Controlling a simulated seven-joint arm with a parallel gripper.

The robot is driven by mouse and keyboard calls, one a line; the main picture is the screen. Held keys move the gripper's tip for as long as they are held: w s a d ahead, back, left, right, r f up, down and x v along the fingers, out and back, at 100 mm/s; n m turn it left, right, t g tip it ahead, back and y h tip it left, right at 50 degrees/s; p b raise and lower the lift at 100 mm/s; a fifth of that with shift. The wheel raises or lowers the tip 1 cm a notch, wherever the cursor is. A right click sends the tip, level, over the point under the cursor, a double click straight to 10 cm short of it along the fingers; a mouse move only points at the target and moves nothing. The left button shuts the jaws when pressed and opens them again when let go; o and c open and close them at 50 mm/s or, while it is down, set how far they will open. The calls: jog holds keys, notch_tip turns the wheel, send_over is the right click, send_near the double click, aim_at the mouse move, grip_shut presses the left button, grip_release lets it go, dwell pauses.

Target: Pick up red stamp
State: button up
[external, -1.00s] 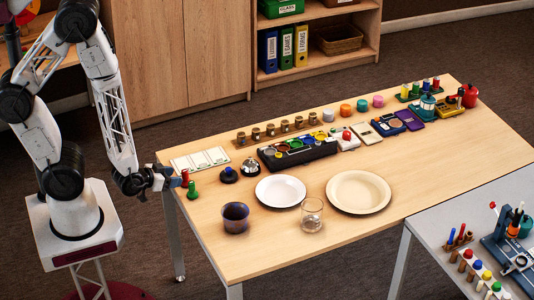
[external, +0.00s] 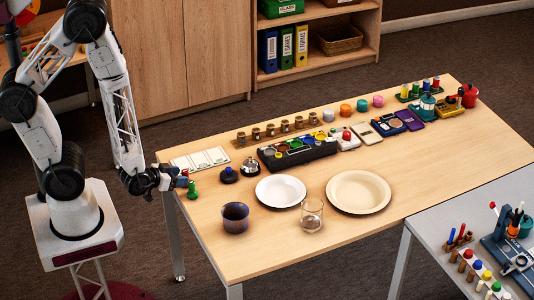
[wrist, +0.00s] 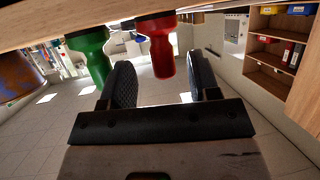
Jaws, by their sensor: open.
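The red stamp (wrist: 157,45) hangs into the wrist view from the tabletop, which shows inverted along the top. It lies between my gripper's (wrist: 159,65) two dark fingers, with visible space on each side. My gripper is open. The green stamp (wrist: 88,55) stands beside the red one, outside the left finger. In the external view my gripper (external: 179,179) is low at the table's left edge and mostly hides the red stamp. The green stamp (external: 193,190) stands just in front of it there.
The wooden table (external: 270,255) has a dark cup (external: 235,217), a clear glass (external: 312,215), a white plate (external: 280,190) and a cream plate (external: 358,191). A black round item with a blue knob (external: 229,175) and a bell (external: 250,167) stand right of the stamps.

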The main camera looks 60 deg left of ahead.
jog(key=shift+x, duration=2.65)
jog(key=shift+a, duration=0.15)
jog(key=shift+s, duration=0.1)
jog(key=shift+f, duration=0.1)
jog(key=c, duration=1)
